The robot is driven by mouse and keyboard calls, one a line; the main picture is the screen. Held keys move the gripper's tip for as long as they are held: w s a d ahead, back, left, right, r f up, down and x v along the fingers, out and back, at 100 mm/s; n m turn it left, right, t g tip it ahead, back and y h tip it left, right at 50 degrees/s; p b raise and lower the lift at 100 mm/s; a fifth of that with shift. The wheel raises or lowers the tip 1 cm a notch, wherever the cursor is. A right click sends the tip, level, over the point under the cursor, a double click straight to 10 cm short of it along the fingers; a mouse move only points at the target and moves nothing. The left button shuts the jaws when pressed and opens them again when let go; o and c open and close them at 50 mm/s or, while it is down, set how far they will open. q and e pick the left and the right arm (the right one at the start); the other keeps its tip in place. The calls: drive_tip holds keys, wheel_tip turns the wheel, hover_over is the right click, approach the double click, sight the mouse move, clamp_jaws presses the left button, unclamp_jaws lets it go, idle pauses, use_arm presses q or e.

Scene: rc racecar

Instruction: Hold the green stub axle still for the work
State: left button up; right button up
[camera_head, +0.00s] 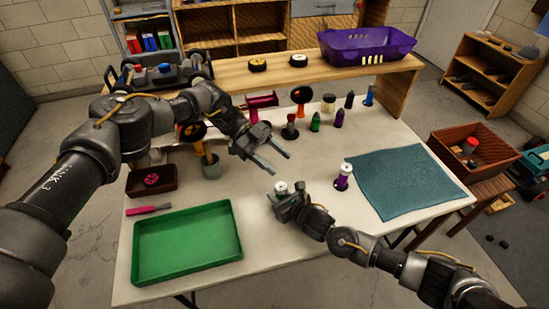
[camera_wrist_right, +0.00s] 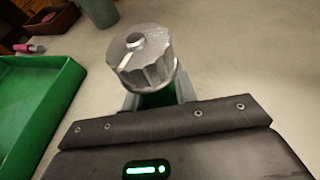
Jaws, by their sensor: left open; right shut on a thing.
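The green stub axle (camera_wrist_right: 157,98) is between my right gripper's fingers in the right wrist view, mostly hidden by them. A ridged silver cap (camera_wrist_right: 143,60) sits on its top and also shows in the head view (camera_head: 281,187). My right gripper (camera_head: 281,198) is shut on the axle over the front middle of the table. I cannot tell whether the axle's lower end touches the table. My left gripper (camera_head: 281,163) is open and empty, a little behind and above the cap, its fingers pointing toward the right front.
A green tray (camera_head: 187,243) lies front left on the table (camera_head: 290,245). A teal mat (camera_head: 405,182) lies right. A purple piece with a pale top (camera_head: 343,178) stands beside the mat. Several small coloured pieces, including a green one (camera_head: 315,122), stand behind. The table's front middle is clear.

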use_arm(q)
wheel_tip(320, 180, up, 5)
drive_tip(key=n+t+y, duration=0.1)
drive_tip(key=t+y, duration=0.1)
drive_tip(key=y, duration=0.1)
hover_over(280, 185)
drive_tip(key=s+a, duration=0.2)
drive_tip(key=f+n+t+y, duration=0.1)
drive_tip(key=f, duration=0.3)
drive_tip(key=w+d+f+n+t+y, duration=0.1)
drive_tip(key=f+n+t, duration=0.1)
drive_tip(key=f, duration=0.3)
drive_tip(key=w+f+n+t+y, duration=0.1)
drive_tip(key=f+t+y, duration=0.1)
drive_tip(key=f, duration=0.3)
drive_tip(key=shift+d+n, duration=0.2)
drive_tip(key=shift+n, duration=0.2)
drive_tip(key=c, duration=1)
